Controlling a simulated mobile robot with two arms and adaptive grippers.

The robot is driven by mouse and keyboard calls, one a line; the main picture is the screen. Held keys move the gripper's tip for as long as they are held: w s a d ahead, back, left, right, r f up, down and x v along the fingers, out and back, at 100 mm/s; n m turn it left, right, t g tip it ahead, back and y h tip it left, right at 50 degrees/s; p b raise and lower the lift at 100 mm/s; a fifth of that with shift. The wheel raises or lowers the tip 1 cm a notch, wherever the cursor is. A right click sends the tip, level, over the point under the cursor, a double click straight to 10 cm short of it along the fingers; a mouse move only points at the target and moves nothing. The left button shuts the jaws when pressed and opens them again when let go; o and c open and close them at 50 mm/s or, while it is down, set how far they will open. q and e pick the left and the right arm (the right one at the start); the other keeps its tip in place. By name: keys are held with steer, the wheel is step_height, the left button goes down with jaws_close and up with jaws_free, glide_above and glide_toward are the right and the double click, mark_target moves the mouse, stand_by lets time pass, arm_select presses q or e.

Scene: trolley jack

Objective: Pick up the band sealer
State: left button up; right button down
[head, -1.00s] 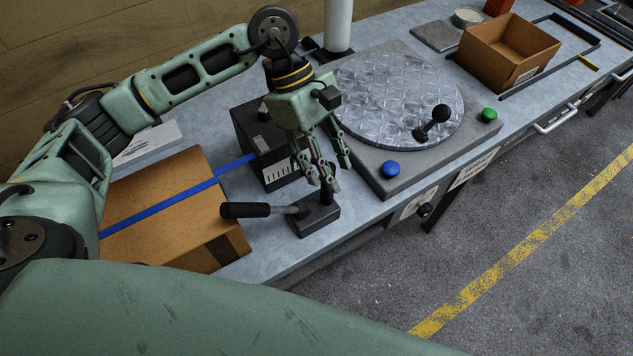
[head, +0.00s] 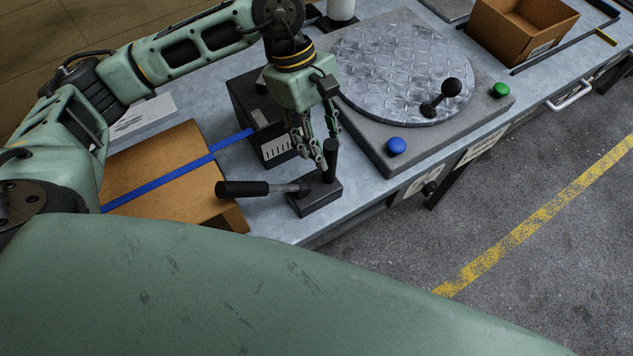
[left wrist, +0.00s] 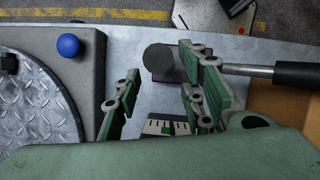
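The band sealer (head: 318,196) appears to be the black tool with a flat base, an upright black grip and a long black side lever. It stands on the bench's front edge. My left gripper (head: 318,145) points down at the upright grip, its fingers overlapping the grip in the head view. In the left wrist view my left gripper (left wrist: 158,88) is open. The grip's round top (left wrist: 159,61) shows near the right-hand fingers, and the lever (left wrist: 296,74) runs off right. I cannot tell whether the fingers touch the grip. My right gripper is not in view.
A cardboard box (head: 160,165) with a blue strap lies left of the sealer. A black strap dispenser (head: 262,120) stands just behind. A turntable (head: 400,75) on a grey base with a blue button (head: 396,146) is to the right. An open carton (head: 520,30) is farther right.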

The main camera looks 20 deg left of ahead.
mark_target(332, 161)
arm_select(q)
steer(key=p+x, duration=0.1)
steer(key=x, duration=0.1)
steer(key=p+x, duration=0.1)
steer(key=x, duration=0.1)
steer(key=shift+s+d+f, duration=0.1)
steer(key=shift+d+f, duration=0.1)
steer(key=shift+d, duration=0.1)
steer(key=shift+d+f, duration=0.1)
steer(key=shift+f, duration=0.3)
steer(key=c, duration=1)
jaws_close()
steer(key=shift+r, duration=0.15)
